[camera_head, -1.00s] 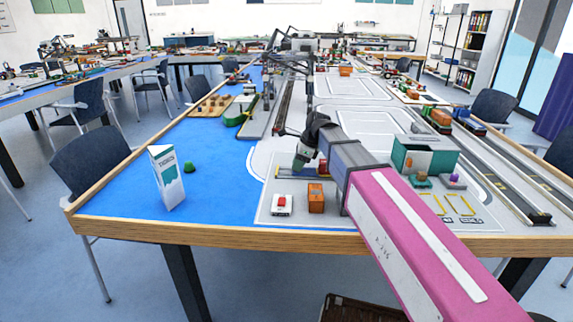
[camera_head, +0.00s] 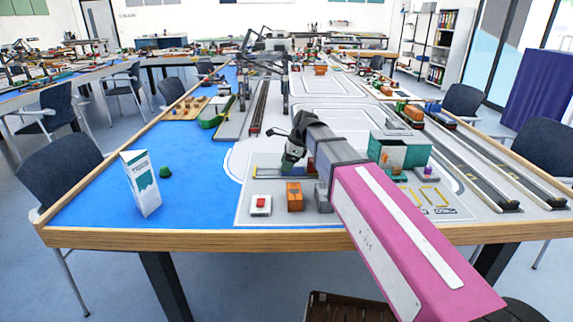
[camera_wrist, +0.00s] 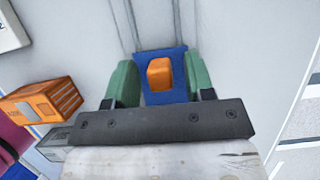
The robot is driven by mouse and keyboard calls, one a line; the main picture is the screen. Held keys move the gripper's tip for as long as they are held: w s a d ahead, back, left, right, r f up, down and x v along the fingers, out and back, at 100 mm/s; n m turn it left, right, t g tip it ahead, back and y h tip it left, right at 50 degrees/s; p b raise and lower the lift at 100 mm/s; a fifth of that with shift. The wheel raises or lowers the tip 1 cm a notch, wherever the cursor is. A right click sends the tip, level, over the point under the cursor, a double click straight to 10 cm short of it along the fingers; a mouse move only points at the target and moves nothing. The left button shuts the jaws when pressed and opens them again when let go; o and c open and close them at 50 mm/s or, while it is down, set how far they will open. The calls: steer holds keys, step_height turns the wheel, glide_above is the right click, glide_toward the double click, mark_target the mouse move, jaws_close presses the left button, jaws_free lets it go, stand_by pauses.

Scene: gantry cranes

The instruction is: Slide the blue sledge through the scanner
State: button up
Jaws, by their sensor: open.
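The blue sledge (camera_wrist: 180,55) lies between my gripper's two green fingers in the wrist view, with an orange block (camera_wrist: 159,74) on it. My gripper (camera_wrist: 160,60) is open, one finger close along each side of the sledge; I cannot tell whether they touch it. Two thin rails run away from the sledge towards the top of that view. In the head view my gripper (camera_head: 292,156) is low over the grey mat, above a narrow blue and yellow strip, and the sledge is mostly hidden. I cannot make out the scanner for certain.
An orange ribbed box (camera_head: 294,196) stands near the front edge, beside a white box with a red top (camera_head: 261,205) and a small grey block (camera_head: 322,198). A teal open box (camera_head: 416,152) stands right of my arm. A white carton (camera_head: 141,184) stands on the blue area.

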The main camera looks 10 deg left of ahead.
steer(key=s+v, duration=0.1)
steer(key=v, duration=0.9)
steer(key=shift+w+d+r, duration=0.2)
steer(key=shift+w+r, duration=0.2)
steer(key=shift+w, duration=0.1)
